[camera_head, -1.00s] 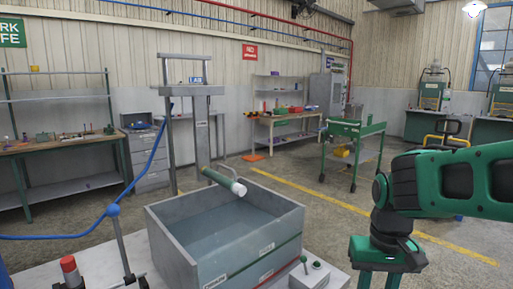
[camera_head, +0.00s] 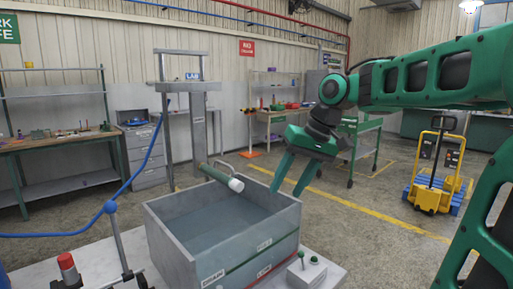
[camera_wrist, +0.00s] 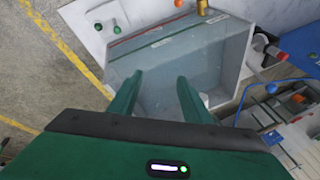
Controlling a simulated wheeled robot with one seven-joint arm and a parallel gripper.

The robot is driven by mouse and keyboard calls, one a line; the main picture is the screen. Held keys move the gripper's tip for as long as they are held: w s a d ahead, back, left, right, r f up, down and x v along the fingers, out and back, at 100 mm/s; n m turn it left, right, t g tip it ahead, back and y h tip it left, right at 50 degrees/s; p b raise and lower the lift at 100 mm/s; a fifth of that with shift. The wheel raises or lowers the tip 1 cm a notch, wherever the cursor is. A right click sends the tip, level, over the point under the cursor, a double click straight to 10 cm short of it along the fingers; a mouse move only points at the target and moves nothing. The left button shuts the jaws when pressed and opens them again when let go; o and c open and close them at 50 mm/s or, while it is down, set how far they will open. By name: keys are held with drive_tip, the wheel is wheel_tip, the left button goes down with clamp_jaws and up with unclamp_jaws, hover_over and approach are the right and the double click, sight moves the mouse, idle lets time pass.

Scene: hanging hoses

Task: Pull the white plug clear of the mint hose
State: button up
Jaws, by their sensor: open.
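The mint hose (camera_head: 217,175) looks like a short dark green tube. It slants down to the right over the back part of a grey tank. The white plug (camera_head: 237,185) sits in its lower right end. My gripper (camera_head: 286,191) is open and empty, with its fingers pointing down, to the right of the plug and apart from it. In the wrist view my two green fingers (camera_wrist: 160,76) are spread over the tank. A small pale patch beside the right finger may be the plug; the finger hides most of that area.
The grey tank (camera_head: 168,243) holds water and stands on a pale bench. A grey upright frame (camera_head: 198,130) rises behind it. A blue hose (camera_head: 60,235) runs at the left. A box with green knobs (camera_head: 313,272) is at the tank's front right.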

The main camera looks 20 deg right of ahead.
sight(234, 184)
drive_tip(key=w+a+r+n+y, duration=0.1)
drive_tip(key=w+a+r+n, duration=0.45)
drive_tip(key=r, duration=0.35)
drive_tip(key=shift+m, duration=0.35)
drive_tip(key=shift+a+x, duration=0.2)
drive_tip(key=shift+x, duration=5.15)
drive_tip(key=shift+w+r, duration=0.15)
drive_tip(key=c, duration=1.1)
drive_tip(key=o, duration=1.1)
